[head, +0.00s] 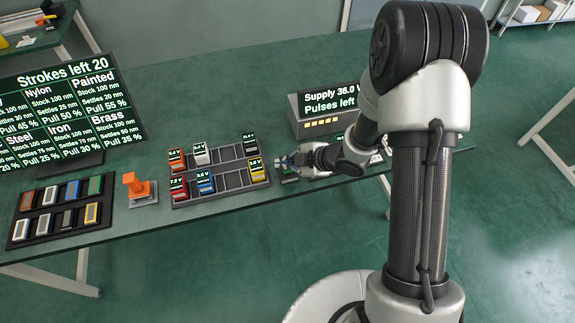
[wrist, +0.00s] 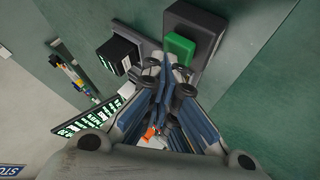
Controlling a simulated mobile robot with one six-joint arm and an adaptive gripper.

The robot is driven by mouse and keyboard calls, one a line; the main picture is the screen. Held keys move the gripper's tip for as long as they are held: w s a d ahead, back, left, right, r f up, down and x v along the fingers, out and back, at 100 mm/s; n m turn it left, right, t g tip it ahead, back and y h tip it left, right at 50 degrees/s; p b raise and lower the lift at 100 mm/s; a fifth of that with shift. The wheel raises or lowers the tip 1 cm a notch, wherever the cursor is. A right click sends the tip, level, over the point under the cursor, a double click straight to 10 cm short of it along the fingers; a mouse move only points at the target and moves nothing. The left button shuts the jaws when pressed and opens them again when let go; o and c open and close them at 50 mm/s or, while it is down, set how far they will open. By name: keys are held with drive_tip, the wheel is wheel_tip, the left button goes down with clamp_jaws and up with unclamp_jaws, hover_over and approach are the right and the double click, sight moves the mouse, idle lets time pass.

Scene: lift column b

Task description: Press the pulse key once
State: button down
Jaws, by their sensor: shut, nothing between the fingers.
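The pulse key appears to be the green block (wrist: 180,48) on a dark base (wrist: 205,35), at the top of the wrist view. In the head view a small dark and green piece (head: 290,180) shows just below my gripper (head: 283,162), at the right end of the rack. My gripper also shows in the wrist view (wrist: 167,65), with its fingers together and nothing between them. The fingertips are close to the green block's edge; I cannot tell whether they touch it. The supply box (head: 312,126) reads "Supply 36.0" and "Pulses left"; my arm hides the rest.
A rack (head: 233,184) of colored, voltage-labeled blocks stands left of my gripper. An orange post (head: 138,187), a dark tray (head: 30,231) of colored blocks and a screen (head: 72,110) reading "Strokes left 20" are farther left. The back of the green table (head: 230,70) is clear.

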drive_tip(key=shift+r+p, duration=0.6)
drive_tip(key=shift+r, duration=0.2)
drive_tip(key=shift+r, duration=0.1)
wheel_tip(320, 180, up, 5)
drive_tip(key=p, duration=0.4)
